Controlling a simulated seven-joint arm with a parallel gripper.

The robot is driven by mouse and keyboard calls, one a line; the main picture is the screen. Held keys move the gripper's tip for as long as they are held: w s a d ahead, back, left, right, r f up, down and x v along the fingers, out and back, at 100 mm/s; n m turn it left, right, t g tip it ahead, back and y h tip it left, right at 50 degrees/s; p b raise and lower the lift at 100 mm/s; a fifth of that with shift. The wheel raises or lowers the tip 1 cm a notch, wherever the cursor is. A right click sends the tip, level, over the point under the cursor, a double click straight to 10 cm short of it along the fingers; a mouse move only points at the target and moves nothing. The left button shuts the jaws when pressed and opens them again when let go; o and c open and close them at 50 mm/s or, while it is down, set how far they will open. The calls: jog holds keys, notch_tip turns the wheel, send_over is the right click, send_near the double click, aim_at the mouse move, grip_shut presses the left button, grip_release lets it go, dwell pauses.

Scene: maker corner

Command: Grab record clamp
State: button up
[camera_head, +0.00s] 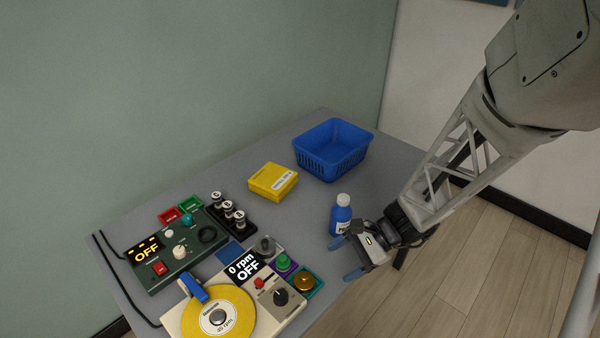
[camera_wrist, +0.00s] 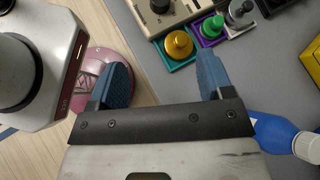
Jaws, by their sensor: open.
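Three knob-shaped pieces sit in coloured square trays beside the turntable: a gold one (camera_head: 304,281), a green one (camera_head: 284,261) and a grey one (camera_head: 266,244). They look like clamps, but I cannot tell which is the record clamp. In the wrist view the gold piece (camera_wrist: 178,43), green piece (camera_wrist: 212,27) and grey piece (camera_wrist: 241,12) lie beyond my right finger. A yellow record (camera_head: 240,311) lies on the turntable (camera_head: 290,312), with a small silver piece (camera_head: 218,317) at its centre. My gripper (camera_head: 346,258) is open and empty, right of the trays; it also shows in the wrist view (camera_wrist: 163,74).
A blue bottle (camera_head: 341,216) stands close beside my gripper. A yellow box (camera_head: 273,181) and a blue basket (camera_head: 331,150) are farther back. A green control box (camera_head: 178,247) and a black rack (camera_head: 230,218) stand left. The grey table (camera_head: 300,220) has clear room in the middle.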

aim_at(309, 276)
jog(key=f+m+y, duration=0.1)
jog(key=f+m, duration=0.1)
jog(key=w+f+m+t+y, duration=0.1)
jog(key=f, duration=0.2)
jog(key=w+f+m+t+y, duration=0.1)
jog(key=f+m, duration=0.1)
jog(key=shift+w+a+f+m, duration=0.1)
jog(key=shift+w+f+m, duration=0.1)
jog(key=shift+f+m, duration=0.15)
jog(key=shift+x, duration=1.3)
jog(key=shift+a, duration=0.1)
jog(key=shift+x, duration=2.5)
jog(key=shift+f, duration=0.1)
jog(key=shift+c, duration=0.3)
jog(key=c, duration=0.8)
